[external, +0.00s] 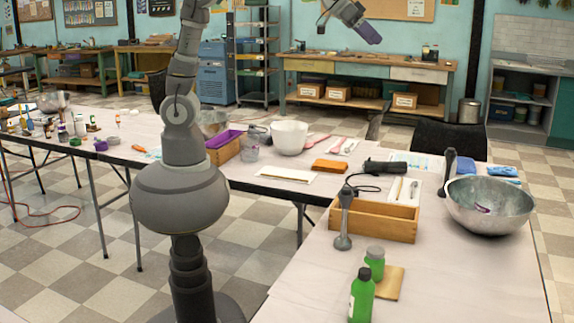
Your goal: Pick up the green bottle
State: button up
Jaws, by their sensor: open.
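A green bottle (362,298) with a dark cap and a pale label stands upright on the near table (463,290) at the bottom of the external view. A shorter green jar (375,262) with a grey-green lid stands just behind it. My gripper (368,33), with purple fingertips, is raised high at the top of the view, well above the tables and far from the bottle. It is open, and I see nothing held in it.
A tan block (389,283) lies beside the jar. A grey stick blender (343,220) stands behind the bottle, by a wooden box (376,226). A large metal bowl (489,207) stands at the right. The table right of the bottle is clear.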

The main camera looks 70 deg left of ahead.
jog(key=s+a+r+n+t+y+b, duration=0.1)
jog(key=s+a+r+n+t+b, duration=0.1)
jog(key=a+r, duration=0.7)
jog(key=a+t, duration=0.1)
jog(key=a, duration=0.3)
jog(key=shift+s+r+t+y, duration=0.15)
jog(key=shift+t+y, duration=0.25)
jog(key=s+a+r+t+y, duration=0.1)
jog(key=s+a+r, duration=0.2)
jog(key=a, duration=0.1)
jog(key=s+a+r+n+t+y+b, duration=0.1)
jog(key=s+a+r, duration=0.1)
jog(key=a+r, duration=0.1)
jog(key=s+a+r+n+t+y+b, duration=0.1)
jog(key=s+a+r, duration=0.2)
jog(key=a, duration=0.2)
jog(key=shift+s+r, duration=0.15)
jog(key=shift+s, duration=0.15)
jog(key=shift+c, duration=0.9)
